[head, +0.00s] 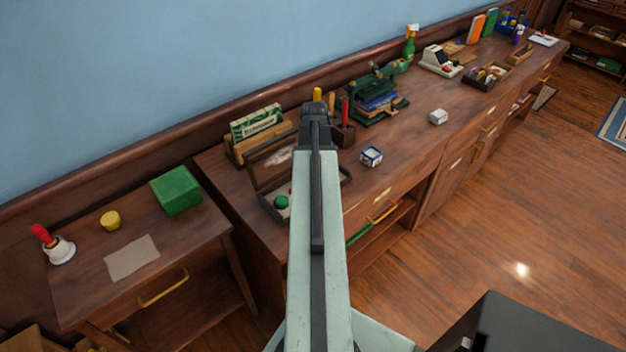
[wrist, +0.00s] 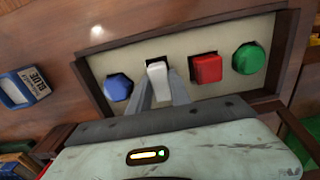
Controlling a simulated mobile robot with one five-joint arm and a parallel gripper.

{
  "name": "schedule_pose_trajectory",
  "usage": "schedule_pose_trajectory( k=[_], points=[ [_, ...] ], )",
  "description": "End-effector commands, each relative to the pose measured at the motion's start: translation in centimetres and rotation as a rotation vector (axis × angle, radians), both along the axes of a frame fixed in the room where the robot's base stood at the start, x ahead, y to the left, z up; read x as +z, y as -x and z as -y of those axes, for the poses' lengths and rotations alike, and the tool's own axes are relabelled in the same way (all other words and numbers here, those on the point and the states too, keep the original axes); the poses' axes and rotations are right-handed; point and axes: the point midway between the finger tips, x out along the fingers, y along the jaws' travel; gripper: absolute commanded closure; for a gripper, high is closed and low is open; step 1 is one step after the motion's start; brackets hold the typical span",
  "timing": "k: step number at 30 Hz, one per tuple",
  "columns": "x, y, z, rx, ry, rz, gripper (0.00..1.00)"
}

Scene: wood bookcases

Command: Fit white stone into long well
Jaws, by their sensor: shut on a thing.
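In the wrist view, my gripper (wrist: 160,92) is shut on the white stone (wrist: 157,74), a pale elongated block. The stone is at a dark-edged well in the pale panel of the wooden case (wrist: 125,55); how deep it sits I cannot tell. A blue stone (wrist: 118,87) lies to its left, and a red stone (wrist: 207,69) and a green stone (wrist: 248,58) to its right, each in the panel. In the head view, my arm hides the gripper, the white stone and most of the case; the green stone (head: 281,202) shows left of the arm.
A box labelled BLUE (wrist: 24,88) stands left of the case; it also shows in the head view (head: 371,156). A small white box (head: 438,117) is farther right. A card holder (head: 258,127) and a green typewriter-like object (head: 375,98) stand behind.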

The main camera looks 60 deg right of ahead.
Motion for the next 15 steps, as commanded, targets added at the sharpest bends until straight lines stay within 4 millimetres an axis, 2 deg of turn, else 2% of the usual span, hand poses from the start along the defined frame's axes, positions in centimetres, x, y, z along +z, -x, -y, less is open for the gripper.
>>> schedule_pose_trajectory(
  k=[15],
  points=[
    [-1.4, 0.2, 0.0, -0.001, -0.003, -0.002, 1.00]
  ],
)
